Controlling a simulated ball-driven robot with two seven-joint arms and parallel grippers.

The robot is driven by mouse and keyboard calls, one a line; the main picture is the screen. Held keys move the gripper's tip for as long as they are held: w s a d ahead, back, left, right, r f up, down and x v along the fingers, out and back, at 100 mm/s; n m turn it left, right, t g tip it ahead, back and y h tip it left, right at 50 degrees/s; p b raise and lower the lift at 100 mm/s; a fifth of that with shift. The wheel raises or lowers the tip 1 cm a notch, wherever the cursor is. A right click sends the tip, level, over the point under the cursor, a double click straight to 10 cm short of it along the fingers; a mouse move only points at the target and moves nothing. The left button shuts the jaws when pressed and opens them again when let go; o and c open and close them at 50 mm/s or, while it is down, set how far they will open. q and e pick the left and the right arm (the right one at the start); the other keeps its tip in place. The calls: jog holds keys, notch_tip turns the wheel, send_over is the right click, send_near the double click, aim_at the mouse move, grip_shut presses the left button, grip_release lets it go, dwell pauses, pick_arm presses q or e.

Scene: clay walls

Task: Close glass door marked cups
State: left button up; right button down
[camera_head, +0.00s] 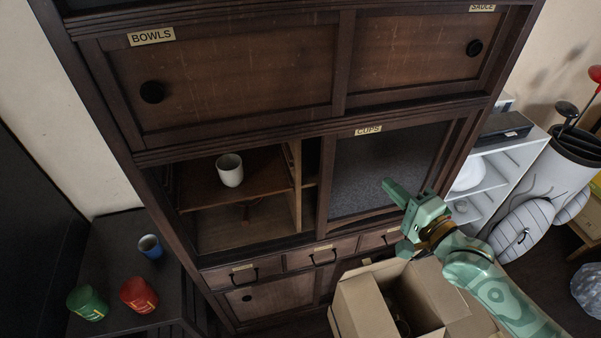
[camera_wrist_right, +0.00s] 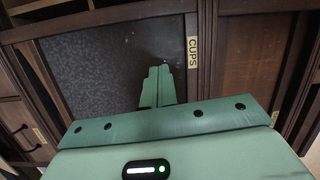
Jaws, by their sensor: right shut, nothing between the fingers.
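The glass door marked cups (camera_head: 385,165) is a dark-framed sliding door with a speckled grey pane, on the right half of the cabinet's middle opening. Its CUPS label (camera_head: 368,130) is on the top rail. The left half of the opening is uncovered. In the right wrist view the pane (camera_wrist_right: 95,60) and the label (camera_wrist_right: 193,52) lie beyond the fingers. My right gripper (camera_head: 388,184) is green, shut and empty, in front of the pane. It also shows in the right wrist view (camera_wrist_right: 158,75). I cannot tell whether the fingertips touch the pane. My left gripper is not in view.
A white cup (camera_head: 229,170) stands on the shelf in the uncovered half. Drawers (camera_head: 322,256) run below the opening. An open cardboard box (camera_head: 365,305) is below my right arm. A dark side table (camera_head: 110,265) with several cups is at left; a white shelf (camera_head: 510,160) is at right.

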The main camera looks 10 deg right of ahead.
aim_at(337, 154)
jog(key=shift+m, duration=0.7)
jog(key=x, duration=0.3)
jog(key=b+x, duration=0.1)
jog(key=x, duration=0.3)
jog(key=b+x, duration=0.1)
jog(key=x, duration=0.2)
jog(key=shift+w+d+f, duration=0.1)
jog(key=shift+w+f, duration=0.1)
jog(key=shift+f, duration=0.1)
jog(key=a, duration=0.3)
jog(key=shift+s+a+r, duration=0.1)
jog(key=shift+s+a, duration=0.15)
jog(key=shift+a, duration=0.15)
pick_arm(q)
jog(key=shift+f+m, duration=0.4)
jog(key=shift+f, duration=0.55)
pick_arm(e)
jog(key=shift+a, duration=0.1)
